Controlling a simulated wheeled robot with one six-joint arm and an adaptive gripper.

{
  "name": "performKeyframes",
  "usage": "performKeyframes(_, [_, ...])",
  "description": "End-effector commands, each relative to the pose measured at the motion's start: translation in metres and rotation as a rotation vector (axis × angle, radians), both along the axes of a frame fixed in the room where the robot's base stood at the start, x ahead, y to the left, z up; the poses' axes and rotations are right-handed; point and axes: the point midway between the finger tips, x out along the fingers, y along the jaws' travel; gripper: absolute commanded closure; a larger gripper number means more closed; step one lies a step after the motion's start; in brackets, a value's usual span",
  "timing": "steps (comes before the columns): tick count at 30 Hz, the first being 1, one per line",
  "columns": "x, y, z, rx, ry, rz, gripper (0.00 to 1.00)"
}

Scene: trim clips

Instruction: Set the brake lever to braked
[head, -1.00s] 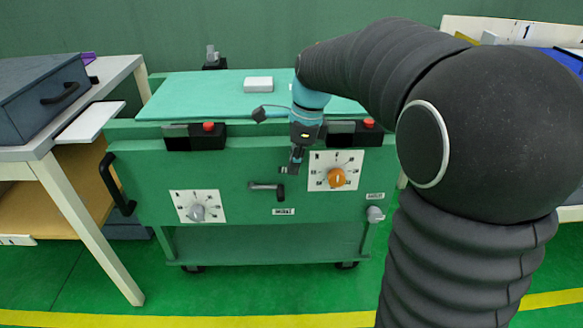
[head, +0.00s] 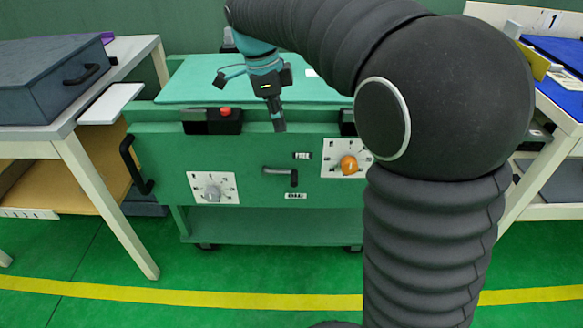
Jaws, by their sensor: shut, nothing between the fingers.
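The lever (head: 280,172) is a small dark grey handle on the front panel of the green cart (head: 255,153). It lies about level, reaching left from its pivot at the right end. One small white label (head: 302,155) sits above it and another (head: 296,196) below; their text is too small to read, so I cannot tell the marked setting. My gripper (head: 279,127) is shut and empty. It points down in front of the cart's upper edge, above the lever and apart from it in the picture.
A grey dial (head: 212,193) and an orange dial (head: 348,165) flank the lever. A red button (head: 225,111) sits on a black box above, left of my gripper. A table with a grey case (head: 50,85) stands left. My arm hides the cart's right side.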

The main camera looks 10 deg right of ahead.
Motion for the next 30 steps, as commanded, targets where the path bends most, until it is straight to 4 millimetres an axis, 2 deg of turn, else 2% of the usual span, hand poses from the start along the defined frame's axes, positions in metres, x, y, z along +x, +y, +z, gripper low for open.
performKeyframes(7, [0.0, 0.0, -0.001, 0.001, 0.0, 0.001, 1.0])
performKeyframes(11, [0.0, -0.002, -0.01, 0.001, 0.001, 0.002, 1.0])
performKeyframes(30, [-0.004, -0.022, -0.116, 0.0, 0.003, 0.003, 1.0])
